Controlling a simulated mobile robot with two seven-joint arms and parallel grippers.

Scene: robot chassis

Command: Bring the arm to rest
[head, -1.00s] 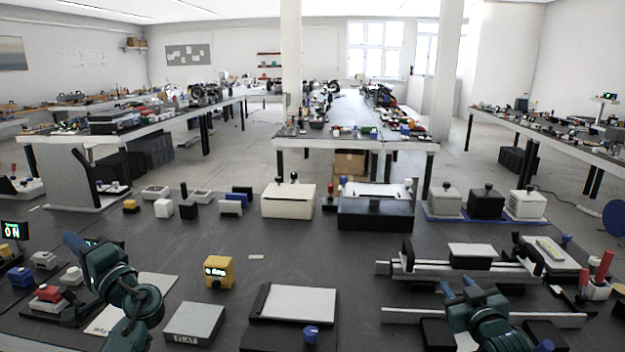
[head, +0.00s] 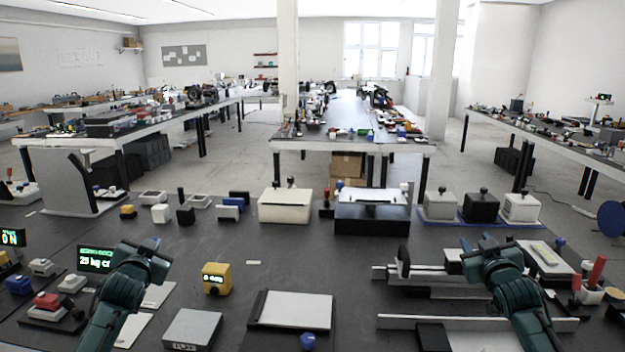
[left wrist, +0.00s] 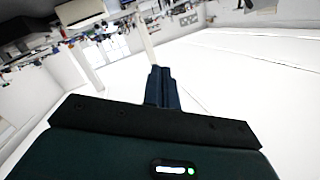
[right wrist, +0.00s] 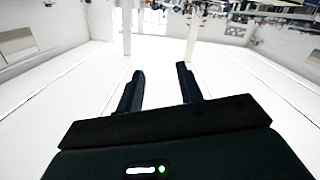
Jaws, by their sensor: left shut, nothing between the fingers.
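My left gripper (head: 151,243) is raised above the left part of the dark table, with its arm coming in from the bottom left. In the left wrist view its fingers (left wrist: 160,70) are together with nothing between them. My right gripper (head: 477,241) is raised above the right part of the table, in front of the rail fixture. In the right wrist view its fingers (right wrist: 159,70) stand apart, with nothing between them. Both wrist views look out over the room, upside down, and show no object close to the fingers.
A green-lit display (head: 95,259) stands just left of my left gripper. A yellow device (head: 216,279), a grey box (head: 192,329) and a white-topped board (head: 290,310) lie between the arms. Rails (head: 430,275) and red-handled parts (head: 597,270) are near my right arm. The table's middle is fairly clear.

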